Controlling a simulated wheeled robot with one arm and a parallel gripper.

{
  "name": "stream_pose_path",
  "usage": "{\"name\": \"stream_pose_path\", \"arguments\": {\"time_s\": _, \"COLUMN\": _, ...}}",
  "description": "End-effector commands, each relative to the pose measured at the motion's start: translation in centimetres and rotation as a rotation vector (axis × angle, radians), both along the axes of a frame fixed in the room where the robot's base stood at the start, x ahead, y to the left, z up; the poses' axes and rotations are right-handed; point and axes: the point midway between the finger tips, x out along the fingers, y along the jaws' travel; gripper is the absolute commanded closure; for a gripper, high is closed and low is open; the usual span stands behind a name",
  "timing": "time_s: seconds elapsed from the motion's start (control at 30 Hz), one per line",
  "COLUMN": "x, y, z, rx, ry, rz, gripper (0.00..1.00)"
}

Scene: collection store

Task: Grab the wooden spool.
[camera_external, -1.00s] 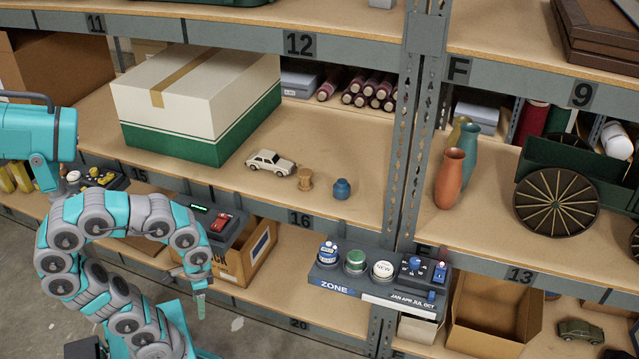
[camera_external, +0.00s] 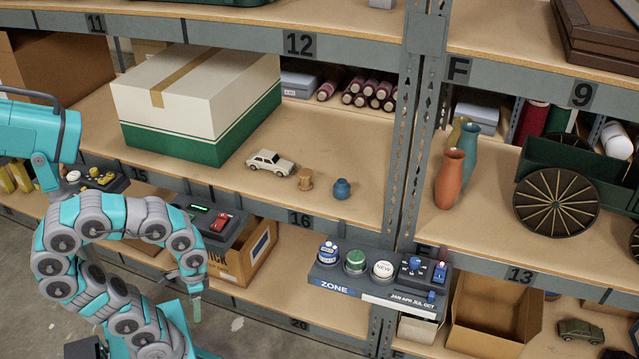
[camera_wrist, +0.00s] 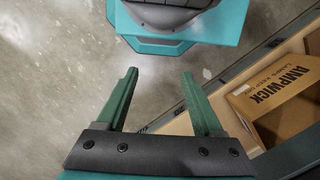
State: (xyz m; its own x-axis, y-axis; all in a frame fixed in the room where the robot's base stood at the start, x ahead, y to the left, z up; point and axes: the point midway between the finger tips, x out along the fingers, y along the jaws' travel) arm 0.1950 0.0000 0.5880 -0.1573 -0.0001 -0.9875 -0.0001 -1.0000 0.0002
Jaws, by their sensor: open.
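The wooden spool (camera_external: 305,180) stands upright on the middle shelf above the label 16, between a white toy car and a small blue pot. My gripper (camera_external: 196,310) hangs pointing down in front of the shelves, to the left of the spool and well below it, and touches nothing. In the wrist view my gripper (camera_wrist: 160,95) shows two green fingers spread apart with only floor between them. The spool is not in the wrist view.
The toy car (camera_external: 270,162) and blue pot (camera_external: 342,189) flank the spool closely. A large white and green box (camera_external: 200,100) stands to its left. A control panel (camera_external: 375,280) juts from the shelf front below. A carton (camera_wrist: 275,100) sits right in the wrist view.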

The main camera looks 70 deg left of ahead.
Motion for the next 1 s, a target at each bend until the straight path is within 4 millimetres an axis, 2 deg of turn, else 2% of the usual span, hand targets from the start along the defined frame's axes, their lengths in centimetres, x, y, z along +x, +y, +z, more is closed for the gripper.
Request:
{"name": "stream_pose_path", "arguments": {"time_s": 0.03, "x": 0.0, "y": 0.0, "z": 0.0, "rx": 0.000, "ry": 0.000, "rz": 0.000, "gripper": 0.26}}
{"name": "stream_pose_path", "arguments": {"time_s": 0.2, "x": 0.0, "y": 0.0, "z": 0.0, "rx": 0.000, "ry": 0.000, "rz": 0.000, "gripper": 0.07}}
{"name": "stream_pose_path", "arguments": {"time_s": 0.47, "x": 0.1, "y": 0.0, "z": 0.1, "rx": 0.000, "ry": -0.001, "rz": 0.000, "gripper": 0.06}}
{"name": "stream_pose_path", "arguments": {"time_s": 0.57, "x": 1.4, "y": 0.0, "z": 0.8, "rx": -0.005, "ry": -0.012, "rz": -0.001, "gripper": 0.06}}
{"name": "stream_pose_path", "arguments": {"time_s": 0.67, "x": 4.4, "y": 0.2, "z": 2.5, "rx": -0.016, "ry": -0.043, "rz": -0.005, "gripper": 0.06}}
{"name": "stream_pose_path", "arguments": {"time_s": 0.87, "x": 13.1, "y": 1.6, "z": 7.3, "rx": -0.045, "ry": -0.135, "rz": -0.016, "gripper": 0.06}}
{"name": "stream_pose_path", "arguments": {"time_s": 1.0, "x": 18.8, "y": 3.3, "z": 10.6, "rx": -0.059, "ry": -0.200, "rz": -0.020, "gripper": 0.06}}
